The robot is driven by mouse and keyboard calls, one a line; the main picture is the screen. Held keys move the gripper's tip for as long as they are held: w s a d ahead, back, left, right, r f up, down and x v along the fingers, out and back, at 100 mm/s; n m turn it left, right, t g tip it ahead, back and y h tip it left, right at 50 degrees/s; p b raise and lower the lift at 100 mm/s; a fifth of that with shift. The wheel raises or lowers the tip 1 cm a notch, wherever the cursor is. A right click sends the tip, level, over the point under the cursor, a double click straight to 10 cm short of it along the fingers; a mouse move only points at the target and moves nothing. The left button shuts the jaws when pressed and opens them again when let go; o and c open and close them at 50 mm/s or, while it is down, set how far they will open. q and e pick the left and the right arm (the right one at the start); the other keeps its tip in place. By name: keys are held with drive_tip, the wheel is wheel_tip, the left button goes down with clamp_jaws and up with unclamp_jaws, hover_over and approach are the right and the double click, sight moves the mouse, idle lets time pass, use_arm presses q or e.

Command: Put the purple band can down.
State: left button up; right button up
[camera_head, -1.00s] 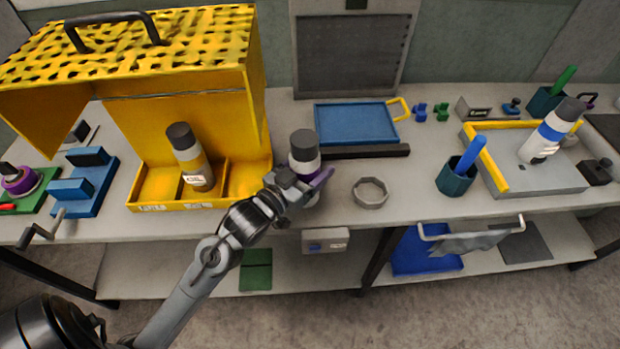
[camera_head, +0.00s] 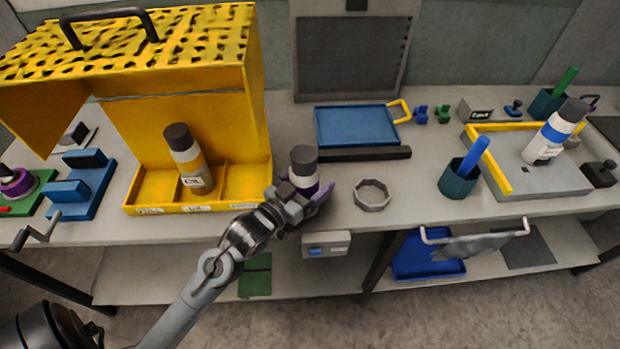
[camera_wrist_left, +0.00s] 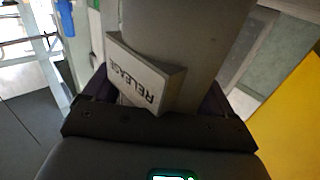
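The purple band can (camera_head: 304,166), with a dark cap, white upper body and purple band, stands roughly upright near the front of the bench, between the yellow box and the grey ring. My left gripper (camera_head: 307,192) is around its lower part from the front, with one purple finger on each side. In the left wrist view the can's grey body (camera_wrist_left: 205,40) and a white RELEASE label (camera_wrist_left: 143,80) fill the space between the fingers, which appear to touch it. The can's base is hidden behind the gripper, so I cannot tell whether it touches the bench. My right gripper is out of view.
A yellow box (camera_head: 200,208) with an OIL bottle (camera_head: 190,160) is close on the left. A grey ring (camera_head: 372,195) lies just right. A black bar (camera_head: 364,154) and blue tray (camera_head: 355,126) are behind. A teal cup (camera_head: 457,180) stands farther right.

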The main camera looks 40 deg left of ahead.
use_arm(q)
drive_tip(key=shift+o, duration=0.9)
drive_tip(key=shift+r, duration=0.1)
drive_tip(key=s+p, duration=0.1)
drive_tip(key=s, duration=1.1)
drive_tip(key=shift+r, duration=0.15)
